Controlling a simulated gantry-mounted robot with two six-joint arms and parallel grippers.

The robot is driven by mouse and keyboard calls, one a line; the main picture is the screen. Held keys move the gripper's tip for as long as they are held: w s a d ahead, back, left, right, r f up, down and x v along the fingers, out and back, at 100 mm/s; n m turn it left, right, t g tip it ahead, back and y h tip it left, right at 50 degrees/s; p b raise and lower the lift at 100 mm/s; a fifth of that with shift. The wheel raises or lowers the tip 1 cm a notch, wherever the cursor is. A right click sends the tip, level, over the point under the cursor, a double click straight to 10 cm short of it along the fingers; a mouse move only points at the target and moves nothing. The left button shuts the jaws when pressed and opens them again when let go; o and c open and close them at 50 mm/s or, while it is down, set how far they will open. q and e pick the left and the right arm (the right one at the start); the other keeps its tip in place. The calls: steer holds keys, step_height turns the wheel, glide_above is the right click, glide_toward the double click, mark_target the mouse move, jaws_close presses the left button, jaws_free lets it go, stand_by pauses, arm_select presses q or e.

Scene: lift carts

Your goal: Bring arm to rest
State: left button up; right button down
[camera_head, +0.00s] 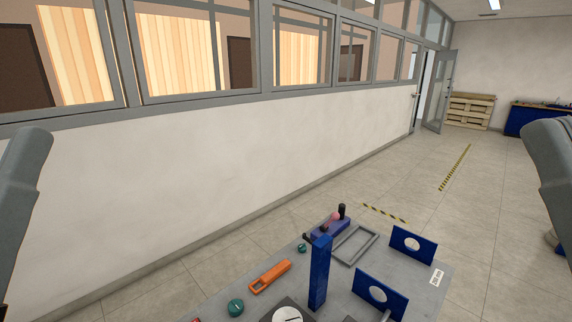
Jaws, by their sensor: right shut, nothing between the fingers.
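Two grey links of my own arms show at the picture's sides, one at the left edge and one at the right edge. Both are cut off by the frame. No gripper fingers can be made out on either side, so my left and right grippers are out of view. Neither arm link touches anything that I can see.
A grey cart top (448,277) at the bottom carries a blue post (320,272), blue plates with round holes (413,245), an orange tool (270,276) and teal knobs (236,307). A white wall (230,170) runs along the left. Open floor (490,190) lies beyond.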

step_height(320, 180, up, 38)
steer(key=d+m+h+p, duration=0.2)
steer(key=m+h+p, duration=0.1)
steer(key=p, duration=3.5)
steer(key=shift+w+f+h, duration=0.25)
steer(key=shift+w+h, duration=0.15)
steer(key=shift+d, duration=0.1)
